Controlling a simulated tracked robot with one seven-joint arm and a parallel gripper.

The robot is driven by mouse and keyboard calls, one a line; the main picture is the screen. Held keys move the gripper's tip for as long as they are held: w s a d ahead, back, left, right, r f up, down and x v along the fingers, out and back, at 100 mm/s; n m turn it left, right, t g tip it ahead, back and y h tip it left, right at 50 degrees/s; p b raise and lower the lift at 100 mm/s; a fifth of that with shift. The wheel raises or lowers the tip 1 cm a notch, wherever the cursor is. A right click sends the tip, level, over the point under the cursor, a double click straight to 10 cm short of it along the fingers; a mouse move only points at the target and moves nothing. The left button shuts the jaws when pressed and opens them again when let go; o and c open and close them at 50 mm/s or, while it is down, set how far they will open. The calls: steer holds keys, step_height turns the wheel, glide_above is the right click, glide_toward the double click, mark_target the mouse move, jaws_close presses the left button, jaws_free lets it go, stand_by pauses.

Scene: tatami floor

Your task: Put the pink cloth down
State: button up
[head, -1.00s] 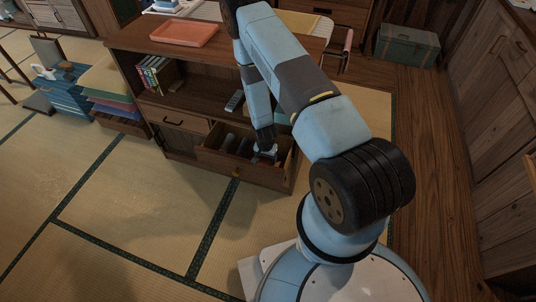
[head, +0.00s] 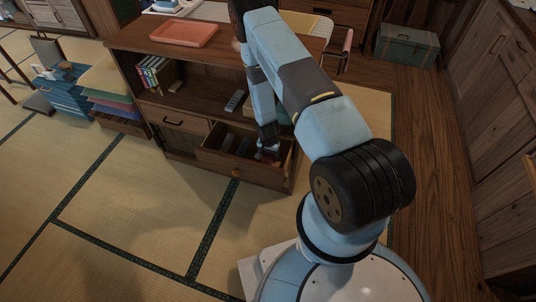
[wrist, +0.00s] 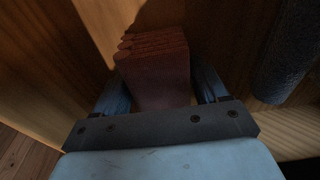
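The pink cloth (wrist: 158,75) shows in the wrist view as a folded, dark reddish block with layered edges at its far end. It lies between the two fingers of my gripper (wrist: 157,75), which appear to press on its left and right sides. In the head view my gripper (head: 268,149) is at the right part of the open drawer (head: 240,172), low in the cabinet. The cloth is small and in shadow there. I cannot tell whether it touches the drawer floor.
The cabinet (head: 190,57) has an orange tray (head: 185,33) on top, and books (head: 153,74) and a remote (head: 235,100) on its shelf. Dark items (head: 226,141) lie in the drawer's left part. A dark rounded object (wrist: 285,55) is right of my gripper in the wrist view. Tatami in front is clear.

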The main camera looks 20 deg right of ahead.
steer(key=o, duration=0.3)
step_height(320, 180, up, 12)
steer(key=s, duration=0.1)
steer(key=shift+a, duration=0.45)
stand_by(0.7)
step_height(320, 180, up, 23)
steer(key=n+t, duration=0.1)
steer(key=n, duration=0.1)
glide_above(268, 154)
steer(key=w+a, duration=0.3)
steer(key=a, duration=0.1)
steer(key=s+a+r+n+t+y, duration=0.1)
steer(key=s+r, duration=0.1)
steer(key=r, duration=0.6)
steer(key=s+r+n, duration=0.1)
steer(key=s+r, duration=0.2)
steer(key=r, duration=0.6)
steer(key=s+d+r+n+t, duration=0.1)
steer(key=s+d+r+n, duration=0.15)
steer(key=s+r, duration=1.05)
steer(key=s+d+r+t, duration=0.1)
steer(key=s+d+r, duration=0.2)
steer(key=s+r, duration=0.6)
steer(key=s, duration=0.3)
steer(key=shift+n, duration=0.35)
